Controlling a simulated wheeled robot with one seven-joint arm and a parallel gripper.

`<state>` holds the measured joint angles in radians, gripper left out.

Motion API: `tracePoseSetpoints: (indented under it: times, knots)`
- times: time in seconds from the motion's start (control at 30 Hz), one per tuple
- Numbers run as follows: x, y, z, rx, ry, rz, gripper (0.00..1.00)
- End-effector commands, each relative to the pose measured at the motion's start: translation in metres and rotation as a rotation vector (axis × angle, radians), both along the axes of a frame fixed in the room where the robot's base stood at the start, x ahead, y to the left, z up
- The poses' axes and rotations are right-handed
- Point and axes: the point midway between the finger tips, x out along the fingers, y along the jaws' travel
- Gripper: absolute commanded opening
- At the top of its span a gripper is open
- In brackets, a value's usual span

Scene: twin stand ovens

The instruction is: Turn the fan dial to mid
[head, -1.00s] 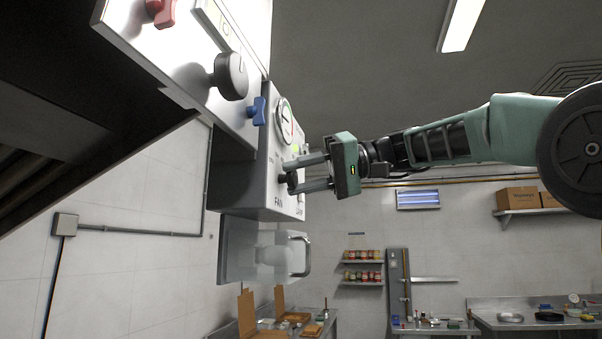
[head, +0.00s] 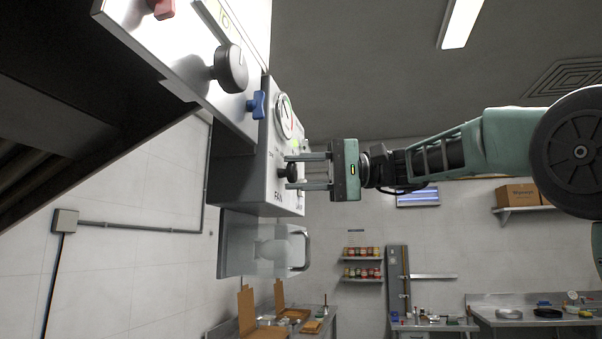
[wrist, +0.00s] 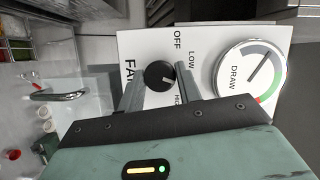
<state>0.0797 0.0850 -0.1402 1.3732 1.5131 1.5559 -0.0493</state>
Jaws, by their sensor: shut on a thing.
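The fan dial is a small black round knob (wrist: 158,75) on a white panel, with OFF and LOW printed near it and another label partly hidden by a finger. A short white mark on the knob points to the right, slightly downward in the wrist view, below LOW. The knob also shows in the head view (head: 290,172), above the word FAN. My gripper (wrist: 159,77) has one finger on each side of the knob and is shut on it. In the head view, my gripper (head: 293,172) reaches the panel from the right.
A round DRAW gauge (wrist: 250,80) sits beside the dial. A blue handle (head: 257,104) and a larger black knob (head: 231,68) are above it in the head view. A clear-fronted box with a handle (head: 298,250) hangs below.

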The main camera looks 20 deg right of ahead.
Motion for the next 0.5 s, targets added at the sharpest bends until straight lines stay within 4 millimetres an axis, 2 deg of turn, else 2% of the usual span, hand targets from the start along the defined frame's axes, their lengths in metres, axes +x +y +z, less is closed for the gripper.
tracePoseSetpoints:
  times: [0.37,0.4,0.47,0.5]
  knots:
    - [0.0005,-0.0009,0.0007,0.003,0.001,-0.004,0.12]
    - [0.0005,-0.0009,0.0007,0.003,0.001,-0.004,0.4]
    - [0.0004,-0.0008,0.0007,0.003,0.001,-0.004,0.55]
    - [0.0004,-0.0008,0.0005,0.003,0.001,-0.003,0.55]
